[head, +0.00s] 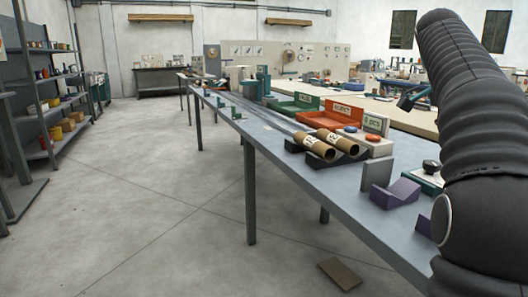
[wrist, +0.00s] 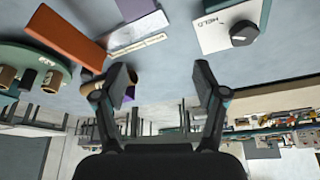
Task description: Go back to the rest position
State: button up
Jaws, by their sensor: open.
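My gripper (wrist: 162,82) shows in the wrist view with its two fingers spread apart and nothing between them. The wrist picture is upside down, with the bench top (wrist: 185,75) along the upper part. Two brown cardboard tubes (head: 328,145) lie side by side in a dark cradle on the bench (head: 335,188). A purple V-shaped block (head: 397,193) stands near the bench's front edge.
Green (head: 293,104) and orange (head: 332,119) bins stand along the bench's back. Shelving (head: 50,110) stands at left. A brown plate (head: 339,273) lies on the otherwise open floor.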

jog(key=s+a+f+n+t+y, duration=0.1)
jog(key=s+a+f+n+t, duration=0.1)
jog(key=s+a+f+n, duration=0.4)
jog(key=s+a+f+n+t+y, duration=0.15)
jog(key=a+n, duration=0.25)
jog(key=a, duration=0.4)
jog(key=s+a+f+n+t+y, duration=0.1)
jog(key=s+a+f+n, duration=0.3)
jog(key=s+f, duration=0.3)
jog(key=s+a+f+n+t+y, duration=0.1)
jog(key=s+a+f+n, duration=0.3)
jog(key=f, duration=0.8)
jog(key=s+a, duration=0.2)
jog(key=s, duration=0.1)
jog(key=shift+s+a, duration=0.3)
jog(key=shift+a, duration=0.1)
